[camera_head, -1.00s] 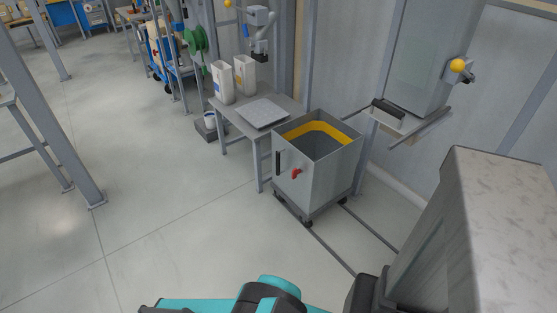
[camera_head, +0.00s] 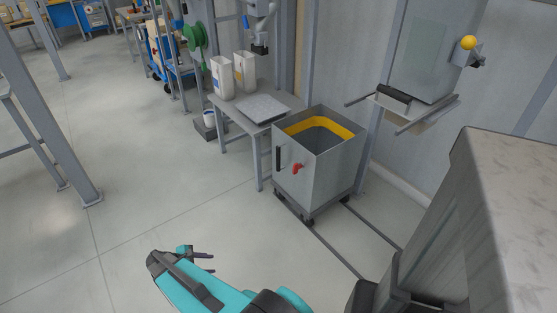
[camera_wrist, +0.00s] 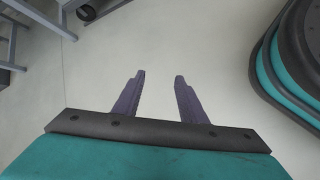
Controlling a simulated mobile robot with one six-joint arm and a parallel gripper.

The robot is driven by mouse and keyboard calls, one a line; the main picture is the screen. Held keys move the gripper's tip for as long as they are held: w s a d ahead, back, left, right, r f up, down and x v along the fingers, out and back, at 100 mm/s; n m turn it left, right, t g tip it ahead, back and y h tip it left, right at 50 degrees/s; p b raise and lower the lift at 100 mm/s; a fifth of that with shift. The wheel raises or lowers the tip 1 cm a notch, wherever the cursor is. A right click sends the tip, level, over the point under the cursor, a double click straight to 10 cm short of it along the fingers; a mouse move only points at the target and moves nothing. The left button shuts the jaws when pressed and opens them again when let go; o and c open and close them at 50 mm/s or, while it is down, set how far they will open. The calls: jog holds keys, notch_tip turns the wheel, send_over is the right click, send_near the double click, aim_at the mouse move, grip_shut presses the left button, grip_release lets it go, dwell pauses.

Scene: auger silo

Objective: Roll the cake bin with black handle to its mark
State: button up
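The cake bin (camera_head: 302,185) is a grey metal box with an open top and a yellow band inside its rim. It has a black upright handle (camera_head: 278,159) on its front left edge and a red knob (camera_head: 298,168) on its front. It stands on a wheeled base at the far end of two floor rails (camera_head: 338,250). My gripper (camera_head: 212,262) is low in the head view, left of and nearer than the bin, apart from it. In the wrist view its two fingers (camera_wrist: 157,85) are spread with only bare floor between them. No floor mark can be made out.
A table (camera_head: 213,103) with a flat grey plate and two white containers stands behind the bin to the left. A chute with a tray (camera_head: 420,112) hangs at the right. A steel post (camera_head: 65,130) stands at the left. The floor between is clear.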

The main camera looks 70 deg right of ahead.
jog(key=w+d+r+n+h+b, duration=0.1)
jog(key=d+r+n+h+b, duration=0.1)
jog(key=d, duration=1)
jog(key=w+d+r+n+h+b, duration=0.1)
jog(key=d+h+b, duration=0.2)
jog(key=d, duration=0.9)
jog(key=n+g+h+b, duration=0.2)
jog(key=n+h+b, duration=0.2)
jog(key=n+h, duration=0.1)
send_near(278, 154)
jog(key=w+a, duration=0.2)
jog(key=shift+f, duration=0.45)
jog(key=shift+d, duration=0.1)
jog(key=b+x, duration=0.2)
jog(key=x, duration=1.1)
jog(key=shift+s+d, duration=0.2)
jog(key=shift+s, duration=0.05)
grip_shut()
jog(key=shift+a, duration=0.15)
